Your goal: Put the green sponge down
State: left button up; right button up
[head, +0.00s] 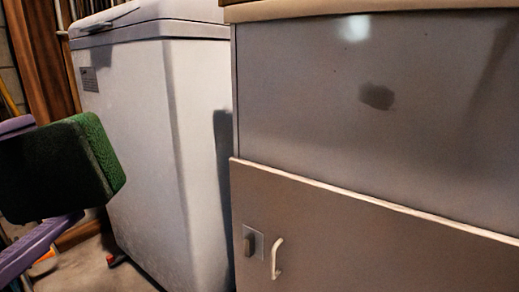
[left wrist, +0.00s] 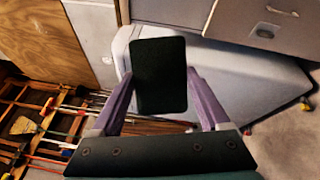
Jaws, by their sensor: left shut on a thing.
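The green sponge (head: 62,168) is a thick block at the left edge of the head view, with a dark broad face and a green textured side. My left gripper (head: 40,172) is shut on it, one purple finger above and one below. In the left wrist view the sponge (left wrist: 159,76) shows as a dark rectangle between the two purple fingers of my left gripper (left wrist: 158,92). The sponge is held up in the air, apart from any surface that I can see. My right gripper is in neither view.
A white chest freezer (head: 140,130) stands behind the sponge. A grey cabinet (head: 370,110) with a light top edge and a door handle (head: 277,258) fills the right. Long-handled tools and a rack (left wrist: 40,130) are at lower left in the wrist view. Some floor (head: 95,270) is bare.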

pick_arm(q)
jog(key=y, duration=0.1)
jog(key=r+n+y, duration=0.1)
jog(key=n+y, duration=0.1)
jog(key=shift+w+a+r+y, duration=0.15)
jog(key=shift+w+a+y, duration=0.1)
jog(key=shift+w+y, duration=0.15)
jog(key=s+r+p, duration=0.2)
jog(key=r+p, duration=4.2)
jog(key=p, duration=0.1)
jog(key=s+r+p, duration=0.3)
jog(key=r+p, duration=4.1)
jog(key=p, duration=0.1)
jog(key=shift+s+n, duration=0.3)
jog(key=shift+s, duration=0.05)
jog(key=shift+f, duration=0.1)
